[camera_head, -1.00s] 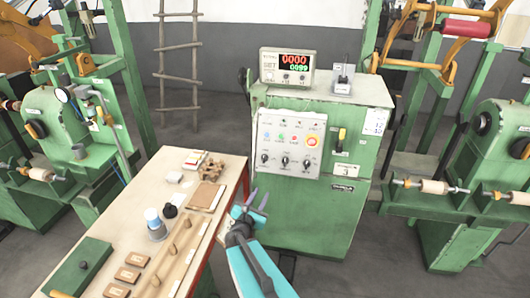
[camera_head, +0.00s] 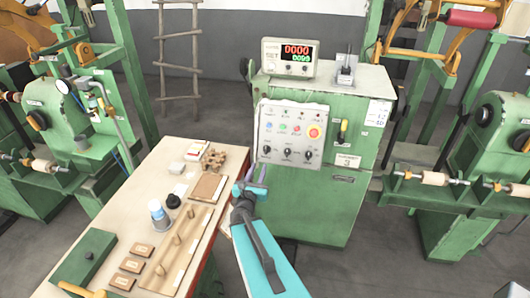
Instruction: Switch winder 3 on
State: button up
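The green cabinet (camera_head: 310,215) of winder 3 stands in the middle, with a label bearing a 3 (camera_head: 347,161) on its front. A light grey control panel (camera_head: 268,142) carries coloured buttons, a row of black knobs (camera_head: 287,152) and a red stop button on yellow (camera_head: 316,131). A black and yellow lever handle (camera_head: 342,131) sits right of the panel. The counter display (camera_head: 297,55) on top is lit in red and green. My gripper (camera_head: 254,178) is below the panel's lower left corner in the picture. Its fingers look apart and empty; contact with the cabinet cannot be told.
A workbench (camera_head: 150,225) with blocks, a wooden board and a blue-and-white bottle (camera_head: 157,214) stands at the left, close beside my arm. Other green winding machines (camera_head: 485,170) flank the cabinet. A wooden ladder (camera_head: 179,60) leans at the back wall. Some floor is free right of my arm.

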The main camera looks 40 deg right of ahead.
jog(key=b, duration=0.8)
send_near(266, 147)
jog(key=shift+p+x, duration=1.35)
jog(key=shift+x, duration=2.7)
jog(key=shift+f, duration=0.1)
